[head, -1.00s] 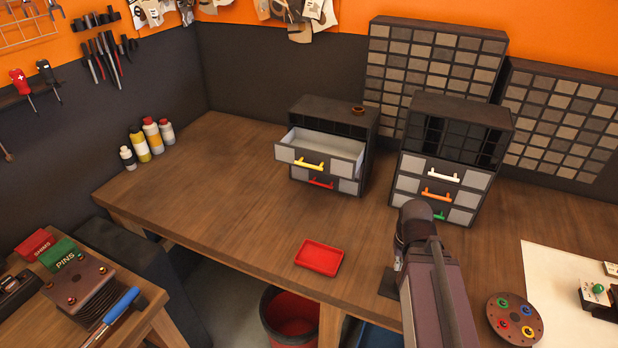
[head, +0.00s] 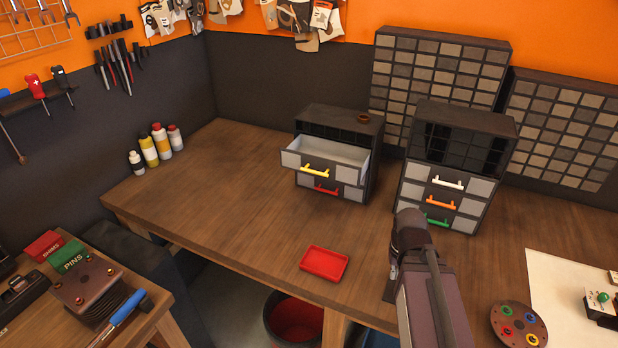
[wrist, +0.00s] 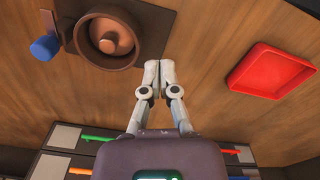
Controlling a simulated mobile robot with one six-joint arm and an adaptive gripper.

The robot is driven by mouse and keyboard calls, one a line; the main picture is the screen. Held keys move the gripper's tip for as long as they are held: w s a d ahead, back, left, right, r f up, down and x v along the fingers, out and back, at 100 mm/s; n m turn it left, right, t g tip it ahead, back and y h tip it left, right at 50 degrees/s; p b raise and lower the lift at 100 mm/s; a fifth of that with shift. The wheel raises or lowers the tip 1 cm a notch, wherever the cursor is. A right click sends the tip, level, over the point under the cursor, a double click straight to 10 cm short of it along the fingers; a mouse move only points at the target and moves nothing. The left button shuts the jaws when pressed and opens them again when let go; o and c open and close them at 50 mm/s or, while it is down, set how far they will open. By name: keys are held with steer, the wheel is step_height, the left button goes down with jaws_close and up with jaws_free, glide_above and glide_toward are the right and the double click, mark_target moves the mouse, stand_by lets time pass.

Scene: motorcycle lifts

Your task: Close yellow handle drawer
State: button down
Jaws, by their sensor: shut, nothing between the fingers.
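The yellow handle drawer (head: 306,162) is pulled out of the left small cabinet (head: 371,150) on the bench, and its pale inside shows from above. Its yellow handle (head: 315,170) is on the drawer's front. A drawer with a red handle (head: 326,188) sits below it, flush with the cabinet. My gripper (wrist: 151,64) shows in the wrist view with its two fingers together and nothing between them, apart from the drawer. In the head view my arm is at the lower right, in front of the right cabinet, and hides the fingers.
The right cabinet (head: 463,140) has white, orange and green handles. A red tray (head: 324,264) lies on the bench and also shows in the wrist view (wrist: 272,70). Several bottles (head: 150,152) stand at the back left. The bench left of the drawer is clear.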

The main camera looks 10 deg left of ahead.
steer(key=shift+a, duration=0.35)
steer(key=shift+a, duration=0.1)
steer(key=w+a+r+n+t+h, duration=0.25)
steer(key=w+a+n, duration=0.25)
steer(key=n, duration=0.3)
steer(key=w+a+r+n+t+h, duration=0.2)
steer(key=w+a+n+t+h, duration=0.25)
steer(key=n, duration=0.45)
steer(key=w+a+r+n+t+y, duration=0.1)
steer(key=a+r+n+t, duration=0.3)
steer(key=a+n, duration=0.3)
steer(key=w+a+r+n+t+b, duration=0.1)
steer(key=a+r+n+t, duration=0.3)
steer(key=a+n, duration=0.4)
steer(key=a+r, duration=0.1)
steer(key=a, duration=0.2)
steer(key=shift+w+a+r+y, duration=0.15)
steer(key=shift+w+a+y, duration=0.05)
steer(key=shift+w+y, duration=0.2)
steer(key=shift+w, duration=0.15)
